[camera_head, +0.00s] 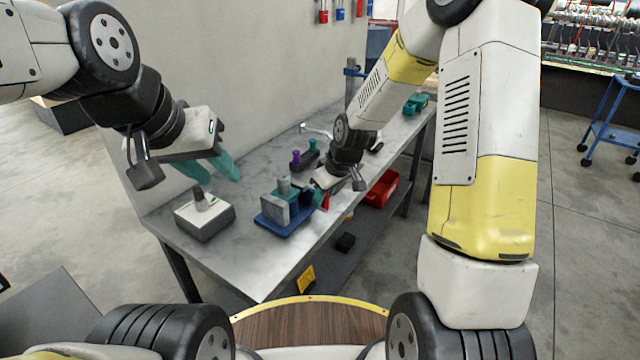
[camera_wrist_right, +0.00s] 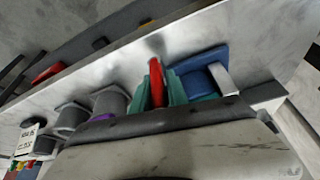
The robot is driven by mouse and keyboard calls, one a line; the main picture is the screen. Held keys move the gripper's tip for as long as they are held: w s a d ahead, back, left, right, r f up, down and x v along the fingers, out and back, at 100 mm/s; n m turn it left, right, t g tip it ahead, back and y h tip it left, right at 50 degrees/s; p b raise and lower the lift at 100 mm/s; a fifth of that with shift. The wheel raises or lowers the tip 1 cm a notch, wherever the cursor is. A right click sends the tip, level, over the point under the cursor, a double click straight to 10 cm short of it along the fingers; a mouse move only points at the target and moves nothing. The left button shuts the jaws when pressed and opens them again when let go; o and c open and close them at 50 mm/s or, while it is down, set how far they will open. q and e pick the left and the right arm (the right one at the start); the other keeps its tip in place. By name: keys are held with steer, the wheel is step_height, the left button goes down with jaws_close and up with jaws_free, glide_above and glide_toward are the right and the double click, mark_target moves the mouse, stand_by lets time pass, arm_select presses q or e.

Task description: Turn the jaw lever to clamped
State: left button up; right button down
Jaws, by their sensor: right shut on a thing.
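The jaw fixture is a grey block on a blue base (camera_head: 272,222), near the middle of the table's front edge. Its blue body shows beside the fingers in the right wrist view (camera_wrist_right: 196,80). The red jaw lever (camera_wrist_right: 156,82) stands up between the teal fingers of my right gripper (camera_wrist_right: 160,92), which is shut on it. In the head view the lever (camera_head: 326,201) is a small red patch, mostly hidden by the right gripper (camera_head: 322,192). My left gripper (camera_head: 208,169) is open and empty above the table's left end.
A teal object (camera_head: 415,103) is at the table's far end.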

mark_target(330, 212)
steer(key=shift+w+d, duration=0.4)
steer(key=shift+d, duration=0.1)
stand_by(0.7)
steer(key=shift+w+d+m+g+y, duration=0.1)
steer(key=shift+m+g+y, duration=0.2)
steer(key=shift+g+y, duration=0.15)
steer(key=g+y, duration=0.2)
steer(key=w+f+m+g+y, duration=0.1)
steer(key=g, duration=0.1)
steer(key=shift+d, duration=0.4)
steer(key=g+y, duration=0.1)
steer(key=f+g+y, duration=0.1)
steer(key=m+g+y, duration=0.1)
steer(key=shift+w+d+f, duration=0.25)
steer(key=shift+w, duration=0.05)
steer(key=shift+f+m+g+y, duration=0.25)
steer(key=shift+f+g+y, duration=0.1)
steer(key=shift+g+y, duration=0.45)
steer(key=shift+f+m+g+y, duration=0.25)
steer(key=shift+f+g+y, duration=0.05)
steer(key=shift+g+y, duration=0.4)
steer(key=c, duration=1.4)
jaws_free()
steer(key=shift+a, duration=0.1)
steer(key=shift+o, duration=0.2)
steer(key=shift+r, duration=0.15)
steer(key=shift+w, duration=0.1)
